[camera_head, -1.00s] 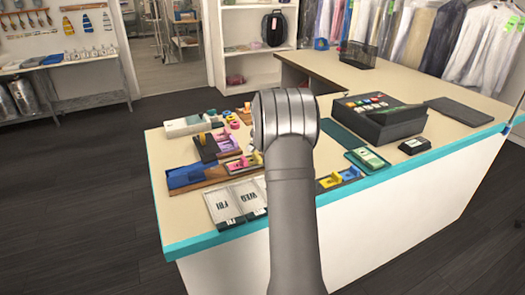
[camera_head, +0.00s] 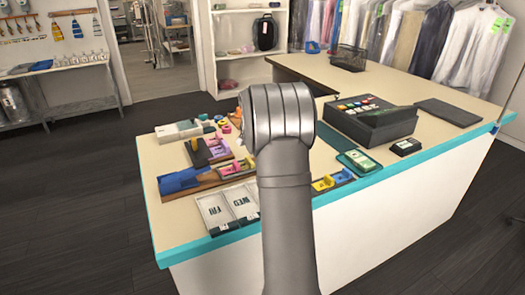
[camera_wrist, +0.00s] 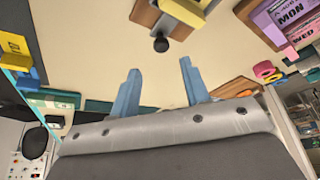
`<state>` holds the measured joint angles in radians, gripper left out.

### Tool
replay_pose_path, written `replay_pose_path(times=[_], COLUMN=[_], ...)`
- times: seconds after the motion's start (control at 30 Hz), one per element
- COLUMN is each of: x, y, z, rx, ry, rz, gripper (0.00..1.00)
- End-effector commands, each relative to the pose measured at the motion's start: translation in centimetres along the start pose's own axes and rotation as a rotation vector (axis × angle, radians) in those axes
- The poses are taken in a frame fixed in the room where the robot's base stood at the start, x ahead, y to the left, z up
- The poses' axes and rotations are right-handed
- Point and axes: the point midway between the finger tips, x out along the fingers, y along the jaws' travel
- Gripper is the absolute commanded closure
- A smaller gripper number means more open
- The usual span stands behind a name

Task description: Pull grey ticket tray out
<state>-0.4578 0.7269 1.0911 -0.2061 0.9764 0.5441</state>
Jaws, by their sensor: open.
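In the wrist view, my gripper (camera_wrist: 160,65) shows two blue fingers, spread open with nothing between them. Just beyond the fingertips, a round black knob (camera_wrist: 160,44) stands at the end of a brown wooden base (camera_wrist: 147,14). The knob is apart from both fingers. In the head view, my arm hides the gripper and the counter behind it.
In the wrist view, a yellow piece (camera_wrist: 14,47) is at left, purple day labels (camera_wrist: 283,17) at right.

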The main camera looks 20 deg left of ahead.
Motion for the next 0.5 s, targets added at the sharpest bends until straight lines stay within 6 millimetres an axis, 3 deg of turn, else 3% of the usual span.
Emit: replay_pose_path(times=[0.2, 0.5], x=[-5.7, -10.6], y=[0.0, 0.0], z=[-0.1, -0.1], rx=[0.0, 0.0], ry=[0.003, 0.002], rz=[-0.001, 0.0], gripper=[0.58, 0.58])
